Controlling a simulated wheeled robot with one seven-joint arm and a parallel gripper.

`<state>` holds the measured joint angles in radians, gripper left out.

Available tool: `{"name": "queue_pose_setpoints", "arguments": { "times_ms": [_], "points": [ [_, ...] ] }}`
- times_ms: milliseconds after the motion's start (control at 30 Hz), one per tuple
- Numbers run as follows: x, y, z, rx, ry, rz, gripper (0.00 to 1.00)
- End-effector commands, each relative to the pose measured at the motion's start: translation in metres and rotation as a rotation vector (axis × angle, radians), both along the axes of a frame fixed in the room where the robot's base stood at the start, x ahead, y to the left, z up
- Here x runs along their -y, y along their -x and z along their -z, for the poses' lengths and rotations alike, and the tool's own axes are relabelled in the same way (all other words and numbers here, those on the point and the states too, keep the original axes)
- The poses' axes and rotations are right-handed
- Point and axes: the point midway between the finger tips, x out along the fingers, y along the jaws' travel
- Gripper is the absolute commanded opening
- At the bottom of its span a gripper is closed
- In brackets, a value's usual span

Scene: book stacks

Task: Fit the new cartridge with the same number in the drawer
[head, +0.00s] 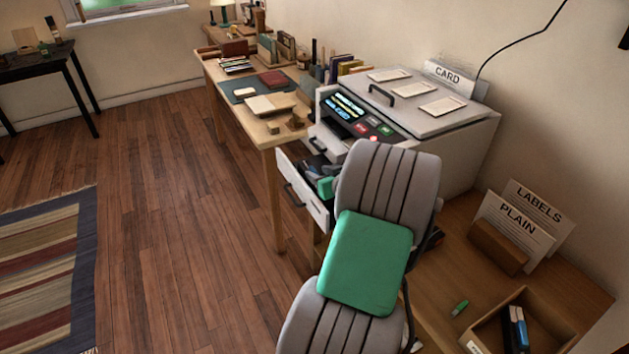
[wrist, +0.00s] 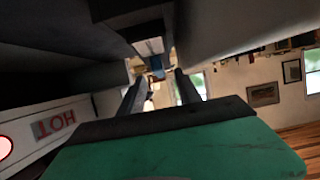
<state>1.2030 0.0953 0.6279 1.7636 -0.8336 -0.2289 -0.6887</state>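The printer (head: 455,130) stands on the desk with its front drawer (head: 312,205) pulled out. Small dark and pale things lie in the drawer, too small to read. My gripper (wrist: 160,86) has its fingers apart in the wrist view. A small grey-blue block (wrist: 157,66) shows near the fingertips; I see no clear grip on it. In the head view my arm hides much of the drawer's right side. Blue and black upright pieces, possibly cartridges (head: 516,328), stand in a wooden tray (head: 557,318). A small green piece (head: 460,307) lies beside it. No numbers are legible.
A white panel marked HOT (wrist: 55,127), upside down, is close on the left in the wrist view. PLAIN (head: 514,228) and LABELS (head: 541,212) cards stand right of the printer. Books and boxes crowd the far desk (head: 215,70).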

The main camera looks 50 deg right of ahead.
Motion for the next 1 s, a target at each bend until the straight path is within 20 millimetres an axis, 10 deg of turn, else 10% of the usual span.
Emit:
{"name": "queue_pose_setpoints", "arguments": {
  "times_ms": [367, 1000],
  "points": [
    [0.006, -0.020, 0.009, -0.001, -0.001, -0.001, 0.40],
    [0.006, -0.020, 0.009, -0.002, -0.001, -0.001, 0.00]
  ]
}}
